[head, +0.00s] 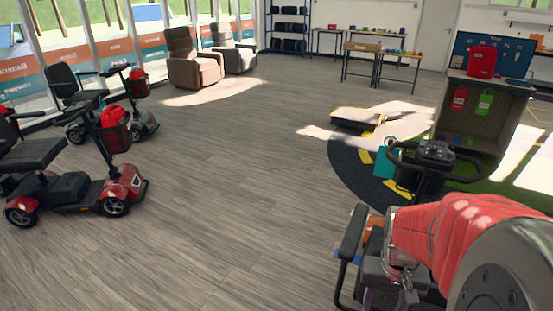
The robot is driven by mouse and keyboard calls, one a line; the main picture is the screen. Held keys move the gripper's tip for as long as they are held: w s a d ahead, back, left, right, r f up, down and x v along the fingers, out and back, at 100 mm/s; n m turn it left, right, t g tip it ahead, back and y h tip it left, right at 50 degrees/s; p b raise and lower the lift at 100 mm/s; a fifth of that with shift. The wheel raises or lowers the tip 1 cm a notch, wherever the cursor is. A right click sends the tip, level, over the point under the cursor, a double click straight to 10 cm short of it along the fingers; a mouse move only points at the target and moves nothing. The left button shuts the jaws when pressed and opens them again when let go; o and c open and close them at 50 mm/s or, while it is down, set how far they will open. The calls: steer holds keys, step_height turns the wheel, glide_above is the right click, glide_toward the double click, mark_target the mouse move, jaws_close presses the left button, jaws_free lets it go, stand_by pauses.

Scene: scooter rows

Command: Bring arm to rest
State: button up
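My arm, in a red sleeve with a grey joint, reaches in from the lower right of the head view. My gripper (400,275) seems to be the small metal part at the sleeve's left end. It is low and partly hidden, so I cannot tell whether it is open or shut, or whether it holds anything. It overlaps in view a dark mobility scooter (352,232), whose armrest shows on the left and whose handlebar shows above the sleeve. I cannot tell whether they touch.
Red scooters with baskets (115,138) stand at the left. A wooden cabinet (478,118) with a red bag (482,62) on top stands at the right. A low platform (352,118) lies beyond my arm. The wooden floor (230,190) in the middle is clear.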

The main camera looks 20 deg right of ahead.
steer(key=w+a+r+n+t, duration=0.2)
steer(key=a+r+n+t, duration=0.4)
steer(key=a+r, duration=0.9)
steer(key=a, duration=0.4)
steer(key=shift+w+r+n, duration=0.2)
steer(key=shift+n, duration=0.1)
steer(key=shift+c, duration=0.4)
